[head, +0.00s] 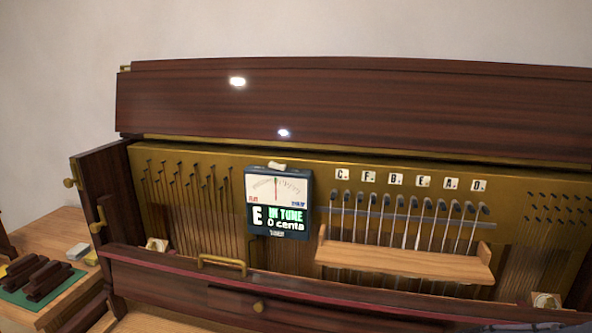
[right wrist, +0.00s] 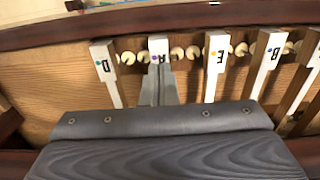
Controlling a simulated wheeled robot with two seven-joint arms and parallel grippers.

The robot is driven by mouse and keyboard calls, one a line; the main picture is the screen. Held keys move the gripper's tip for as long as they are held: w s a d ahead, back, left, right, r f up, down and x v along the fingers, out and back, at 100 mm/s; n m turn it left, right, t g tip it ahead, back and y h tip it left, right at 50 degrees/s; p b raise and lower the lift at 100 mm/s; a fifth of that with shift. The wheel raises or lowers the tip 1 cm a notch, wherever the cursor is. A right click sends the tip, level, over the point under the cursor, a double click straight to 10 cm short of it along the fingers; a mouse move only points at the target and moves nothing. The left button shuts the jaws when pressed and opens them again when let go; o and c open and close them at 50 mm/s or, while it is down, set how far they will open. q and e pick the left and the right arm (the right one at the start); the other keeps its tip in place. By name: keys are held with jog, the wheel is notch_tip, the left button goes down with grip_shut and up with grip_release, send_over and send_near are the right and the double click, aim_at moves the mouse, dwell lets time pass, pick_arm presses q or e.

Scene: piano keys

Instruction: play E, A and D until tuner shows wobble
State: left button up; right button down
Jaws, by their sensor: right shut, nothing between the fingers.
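The tuner (head: 278,203) hangs on the gold plate of the piano in the head view. Its screen reads E, IN TUNE, 0 cents, and its needle stands near the middle. Letter tags C, F, B, E (head: 423,181), A (head: 451,184) and D (head: 479,185) sit above the strings. In the right wrist view the white D key (right wrist: 106,68), A key (right wrist: 159,50), E key (right wrist: 215,62) and B key (right wrist: 269,55) show. My right gripper (right wrist: 159,76) is shut and empty, its tip at the A key; contact cannot be told. My left gripper is out of view.
A wooden rail (head: 405,262) runs below the strings on the right. The raised dark lid (head: 350,100) spans the top. A brass handle (head: 222,262) stands below the tuner. At the left, dark blocks (head: 47,279) lie on a green mat on a wooden table (head: 50,228).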

jog(key=shift+f, duration=0.1)
jog(key=shift+f+b, duration=0.95)
jog(key=shift+f, duration=0.05)
notch_tip(320, 180, up, 10)
jog(key=p, duration=0.7)
jog(key=shift+p, duration=0.4)
jog(key=shift+r, duration=0.15)
dwell(0.9)
jog(key=s+a+r+n+t+y, duration=0.1)
jog(key=s+a+r+t+y, duration=0.2)
jog(key=s+a+r, duration=0.8)
jog(key=s+r+t, duration=0.2)
jog(key=s+r, duration=0.1)
jog(key=s, duration=0.1)
jog(key=shift+s+t+y, duration=0.15)
jog(key=shift+t+y, duration=0.15)
jog(key=shift+y, duration=0.1)
